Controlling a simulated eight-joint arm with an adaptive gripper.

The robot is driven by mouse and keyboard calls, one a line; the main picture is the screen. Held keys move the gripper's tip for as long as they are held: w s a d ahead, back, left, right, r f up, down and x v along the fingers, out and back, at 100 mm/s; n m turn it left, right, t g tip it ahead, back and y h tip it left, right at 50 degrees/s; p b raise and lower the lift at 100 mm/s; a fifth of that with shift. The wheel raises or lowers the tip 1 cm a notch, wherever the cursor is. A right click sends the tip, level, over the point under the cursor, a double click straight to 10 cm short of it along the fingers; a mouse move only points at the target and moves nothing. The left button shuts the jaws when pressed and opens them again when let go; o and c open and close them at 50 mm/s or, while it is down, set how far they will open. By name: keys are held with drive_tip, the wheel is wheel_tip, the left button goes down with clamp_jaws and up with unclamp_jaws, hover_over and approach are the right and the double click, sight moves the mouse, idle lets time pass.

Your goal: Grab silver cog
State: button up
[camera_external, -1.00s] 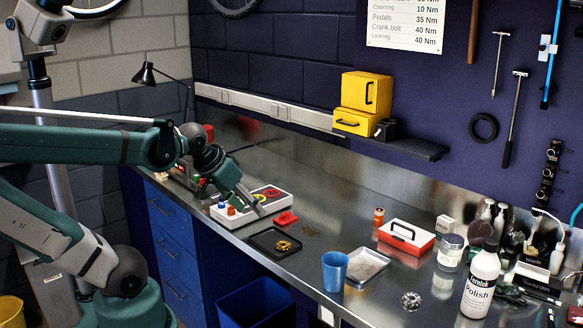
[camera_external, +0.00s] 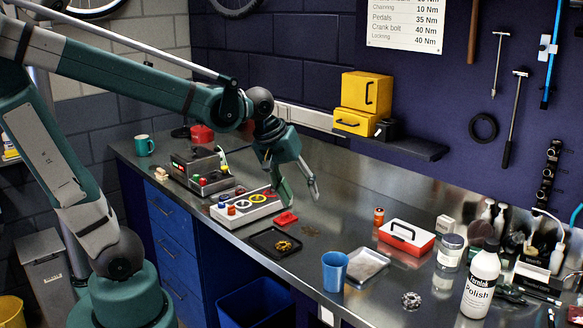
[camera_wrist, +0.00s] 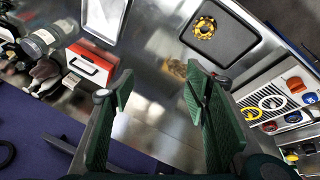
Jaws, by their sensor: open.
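The silver cog (camera_external: 411,300) lies flat on the metal bench near its front edge, between the blue cup and the polish bottle, in the external view. I cannot make it out in the wrist view.
A gold cog (camera_external: 284,246) sits in a black tray (camera_external: 259,252). A blue cup (camera_external: 334,272), metal tray (camera_external: 379,268), red-and-white case (camera_external: 406,240) and polish bottle (camera_external: 481,281) stand around the right part.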

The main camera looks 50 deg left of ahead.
drive_tip(key=w+d+n+g+p, duration=0.1)
drive_tip(key=w+d+n+p, duration=0.25)
drive_tip(key=d, duration=0.55)
drive_tip(key=n+g+y+p, duration=0.1)
drive_tip(key=n+g+p, duration=0.2)
drive_tip(key=n+p, duration=0.5)
approach(413, 292)
drive_tip(key=s, duration=0.1)
drive_tip(key=shift+s+d+f+g, duration=0.25)
drive_tip(key=shift+s+d+g, duration=0.05)
drive_tip(key=shift+d, duration=0.3)
drive_tip(key=shift+f, duration=0.1)
drive_tip(key=shift+f+p, duration=0.3)
drive_tip(key=shift+f, duration=0.9)
drive_tip(key=shift+f, duration=0.1)
drive_tip(key=shift+w+f, duration=0.1)
drive_tip(key=shift+f, duration=2.4)
